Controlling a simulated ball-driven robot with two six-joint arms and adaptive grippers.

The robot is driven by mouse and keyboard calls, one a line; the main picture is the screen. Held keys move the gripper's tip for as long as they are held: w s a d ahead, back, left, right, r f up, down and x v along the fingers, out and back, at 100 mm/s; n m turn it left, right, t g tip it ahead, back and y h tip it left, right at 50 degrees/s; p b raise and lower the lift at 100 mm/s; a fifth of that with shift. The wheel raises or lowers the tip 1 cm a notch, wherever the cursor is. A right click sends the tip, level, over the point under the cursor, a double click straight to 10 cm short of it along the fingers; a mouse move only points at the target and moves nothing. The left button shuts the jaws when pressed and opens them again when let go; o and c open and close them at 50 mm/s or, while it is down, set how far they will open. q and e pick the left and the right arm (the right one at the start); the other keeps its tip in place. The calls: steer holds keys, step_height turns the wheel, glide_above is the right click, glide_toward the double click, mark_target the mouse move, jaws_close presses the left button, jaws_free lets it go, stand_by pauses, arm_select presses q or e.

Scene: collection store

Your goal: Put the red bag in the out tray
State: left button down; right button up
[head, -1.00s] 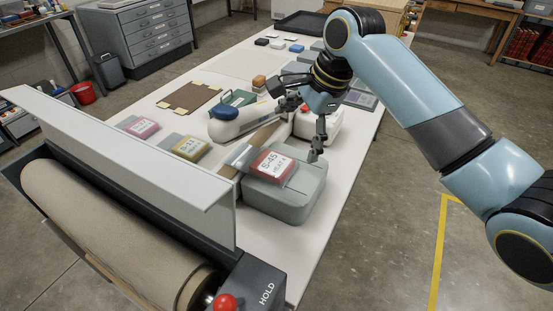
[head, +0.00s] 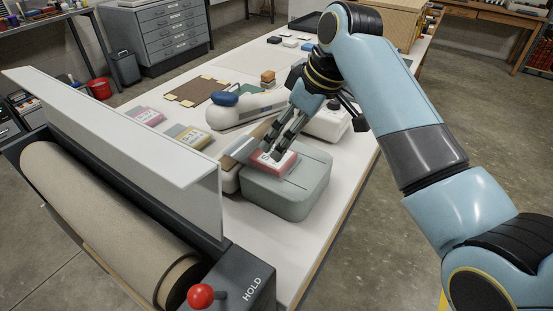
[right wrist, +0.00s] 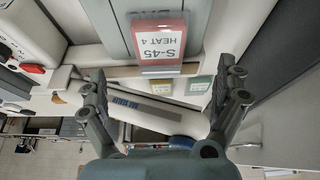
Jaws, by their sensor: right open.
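The red bag (head: 272,162), with a white label reading S-45 HEAT 4, lies on a grey-green box (head: 300,192) near the front of the white table. It also shows at the top middle of the right wrist view (right wrist: 160,42). My right gripper (head: 276,148) is over the bag, its fingers pointing down at it and hiding part of it. In the right wrist view its fingers (right wrist: 160,90) are wide apart with nothing between them. A dark tray (head: 308,21) at the far end of the table is partly hidden by my right arm; I cannot read any marking on it. My left gripper is not in view.
A pink-labelled bag (head: 146,115) and a yellow-labelled bag (head: 193,138) lie to the left. A white device with a blue knob (head: 224,99) and a white machine (head: 327,122) stand behind the bag. A roll unit with a white panel (head: 120,140) fills the front left.

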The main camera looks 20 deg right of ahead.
mark_target(260, 152)
steer(key=x, duration=0.5)
steer(key=p+x, duration=0.1)
steer(key=x, duration=0.2)
steer(key=shift+w+a, duration=0.2)
steer(key=shift+w, duration=0.15)
steer(key=c, duration=1.3)
steer(key=shift+r, duration=0.1)
